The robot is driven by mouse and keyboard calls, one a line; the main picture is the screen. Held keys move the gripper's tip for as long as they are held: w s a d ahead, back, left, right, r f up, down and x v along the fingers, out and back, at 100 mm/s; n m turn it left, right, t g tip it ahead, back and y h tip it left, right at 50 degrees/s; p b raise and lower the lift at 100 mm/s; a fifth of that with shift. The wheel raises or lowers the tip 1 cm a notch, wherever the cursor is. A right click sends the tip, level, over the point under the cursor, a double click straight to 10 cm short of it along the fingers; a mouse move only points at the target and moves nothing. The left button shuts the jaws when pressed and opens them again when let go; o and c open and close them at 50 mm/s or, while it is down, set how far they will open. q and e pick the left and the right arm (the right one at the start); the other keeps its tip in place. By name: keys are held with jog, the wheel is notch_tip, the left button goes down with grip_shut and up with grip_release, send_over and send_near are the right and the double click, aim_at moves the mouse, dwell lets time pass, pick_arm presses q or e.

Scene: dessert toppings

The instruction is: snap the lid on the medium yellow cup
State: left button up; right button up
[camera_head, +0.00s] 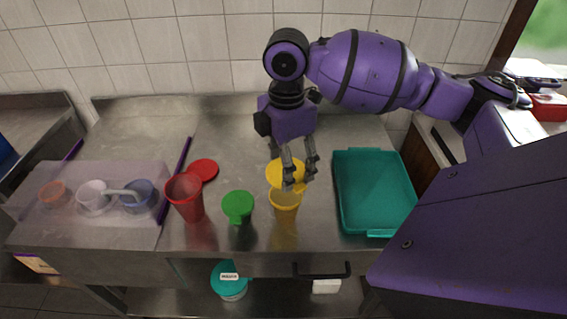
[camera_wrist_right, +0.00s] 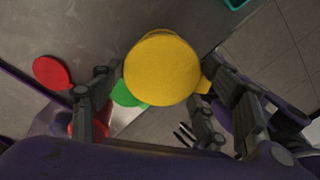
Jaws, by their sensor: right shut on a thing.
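The round yellow lid (camera_head: 279,170) is held by my right gripper (camera_head: 299,183), whose fingers point down. In the right wrist view the lid (camera_wrist_right: 162,68) shows as a broad disc by the fingers (camera_wrist_right: 150,110), with its small tab at the right edge. The yellow cup (camera_head: 286,208) stands upright on the counter. In the head view the lid and fingertips overlap the cup's far rim. I cannot tell whether the lid touches the rim. The cup is not clearly seen in the wrist view. My left gripper is out of view.
A green-topped cup (camera_head: 238,205) and a red cup (camera_head: 186,199) stand left of the yellow cup. A red lid (camera_head: 203,170) lies behind them. A teal tray (camera_head: 345,215) is on the right. Topping bowls sit in a clear case (camera_head: 150,170) at left. The counter's back is clear.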

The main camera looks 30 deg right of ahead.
jog(key=shift+f, duration=0.35)
jog(key=shift+f+b, duration=0.5)
jog(key=shift+f, duration=0.15)
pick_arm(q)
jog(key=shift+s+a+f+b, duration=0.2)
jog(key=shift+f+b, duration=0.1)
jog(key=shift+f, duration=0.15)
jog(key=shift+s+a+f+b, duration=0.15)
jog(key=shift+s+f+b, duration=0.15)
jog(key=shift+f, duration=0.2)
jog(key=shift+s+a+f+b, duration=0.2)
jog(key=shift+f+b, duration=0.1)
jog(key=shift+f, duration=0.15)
pick_arm(e)
jog(key=shift+f, duration=2.15)
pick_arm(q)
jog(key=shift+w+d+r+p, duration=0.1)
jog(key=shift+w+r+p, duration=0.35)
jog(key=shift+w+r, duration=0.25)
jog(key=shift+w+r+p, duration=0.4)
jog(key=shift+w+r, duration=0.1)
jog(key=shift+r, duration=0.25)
pick_arm(e)
jog(key=shift+f, duration=0.1)
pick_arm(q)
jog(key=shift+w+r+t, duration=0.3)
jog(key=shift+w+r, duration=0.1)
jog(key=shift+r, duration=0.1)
pick_arm(e)
jog(key=shift+f, duration=0.35)
